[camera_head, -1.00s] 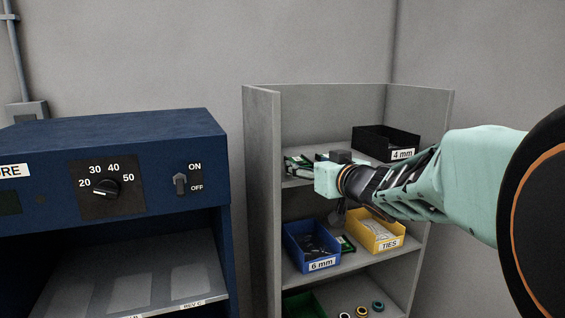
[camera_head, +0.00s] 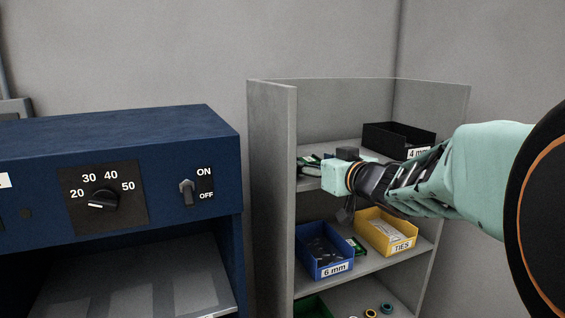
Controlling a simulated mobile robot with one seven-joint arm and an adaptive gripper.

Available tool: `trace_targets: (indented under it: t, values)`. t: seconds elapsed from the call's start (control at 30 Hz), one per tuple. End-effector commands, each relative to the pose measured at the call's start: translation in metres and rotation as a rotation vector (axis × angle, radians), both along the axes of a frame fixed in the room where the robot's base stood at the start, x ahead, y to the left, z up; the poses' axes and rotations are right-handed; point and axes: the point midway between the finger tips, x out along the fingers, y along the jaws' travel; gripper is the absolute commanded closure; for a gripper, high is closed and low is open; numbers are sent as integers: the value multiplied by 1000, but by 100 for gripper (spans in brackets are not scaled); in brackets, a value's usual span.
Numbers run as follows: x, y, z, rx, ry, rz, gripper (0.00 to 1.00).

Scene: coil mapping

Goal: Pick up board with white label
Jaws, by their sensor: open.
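Green boards (camera_head: 309,163) lie on the upper shelf of the grey shelf unit, at its left side. They are small in the picture and partly hidden by my gripper and wrist. I cannot make out a white label on them. Another green board (camera_head: 356,245) shows in part on the shelf below, between the blue and yellow bins. My gripper (camera_head: 347,212) hangs below my wrist, in front of the shelf unit, between the upper and middle shelves. It is open, and nothing shows in it.
A black bin marked 4 mm (camera_head: 399,140) stands on the upper shelf. Below are a blue 6 mm bin (camera_head: 322,251) and a yellow TIES bin (camera_head: 385,232). Coloured rings (camera_head: 386,308) lie lower. The shelf's left side wall (camera_head: 272,190) stands beside a blue oven (camera_head: 110,150).

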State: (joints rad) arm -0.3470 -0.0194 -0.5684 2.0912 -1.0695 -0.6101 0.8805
Motion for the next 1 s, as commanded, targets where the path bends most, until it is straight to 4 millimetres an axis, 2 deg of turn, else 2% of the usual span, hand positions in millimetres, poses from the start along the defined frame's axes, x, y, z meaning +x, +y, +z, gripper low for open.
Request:
trace_targets:
  t: [0.33, 0.73, 1.0]
  values:
    - [-1, -1, 0, 0, 0, 0, 37]
    - [0, -1, 0, 0, 0, 0, 81]
    - [0, -1, 4, 1, -2, 0, 83]
